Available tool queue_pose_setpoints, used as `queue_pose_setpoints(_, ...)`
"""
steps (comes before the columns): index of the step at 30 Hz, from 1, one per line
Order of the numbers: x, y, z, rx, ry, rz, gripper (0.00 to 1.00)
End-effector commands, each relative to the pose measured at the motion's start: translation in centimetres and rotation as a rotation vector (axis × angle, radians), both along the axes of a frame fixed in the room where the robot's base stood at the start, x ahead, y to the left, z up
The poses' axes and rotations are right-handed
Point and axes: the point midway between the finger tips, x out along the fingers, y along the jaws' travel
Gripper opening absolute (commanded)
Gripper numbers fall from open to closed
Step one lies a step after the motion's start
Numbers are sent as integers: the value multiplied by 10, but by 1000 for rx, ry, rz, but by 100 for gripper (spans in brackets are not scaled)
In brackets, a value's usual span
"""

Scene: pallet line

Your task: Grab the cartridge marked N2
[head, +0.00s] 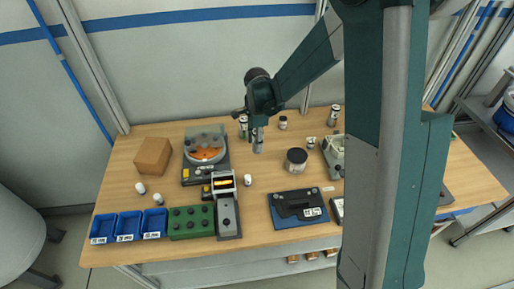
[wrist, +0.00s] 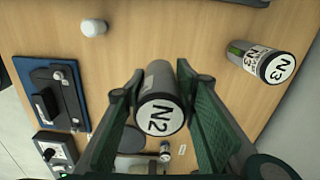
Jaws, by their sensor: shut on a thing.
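The cartridge marked N2 (wrist: 160,117) is a grey cylinder with a white round end label, between my gripper's (wrist: 161,84) two green fingers in the wrist view. The fingers are shut on its sides and the label faces the camera. In the head view my gripper (head: 257,124) points down over the table, with the grey cartridge (head: 258,146) below it. I cannot tell whether its base touches the table. A cartridge marked N3 (wrist: 262,62) stands apart, to the right in the wrist view.
The wooden table holds a round dark jar (head: 296,160), a dial device with an orange disc (head: 207,152), a cardboard box (head: 153,155), blue bins (head: 128,225) and a dark blue plate device (head: 298,208). Small white-capped items stand around. Bare wood lies in front of my gripper.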

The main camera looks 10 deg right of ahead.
Motion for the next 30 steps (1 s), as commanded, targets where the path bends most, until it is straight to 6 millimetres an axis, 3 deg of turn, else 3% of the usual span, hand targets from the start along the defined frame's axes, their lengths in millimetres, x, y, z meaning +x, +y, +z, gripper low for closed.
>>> queue_pose_setpoints(9, 0, 0, 29, 0, 0, 0, 13)
queue_pose_setpoints(30, 0, 0, 33, 0, 0, 0, 13)
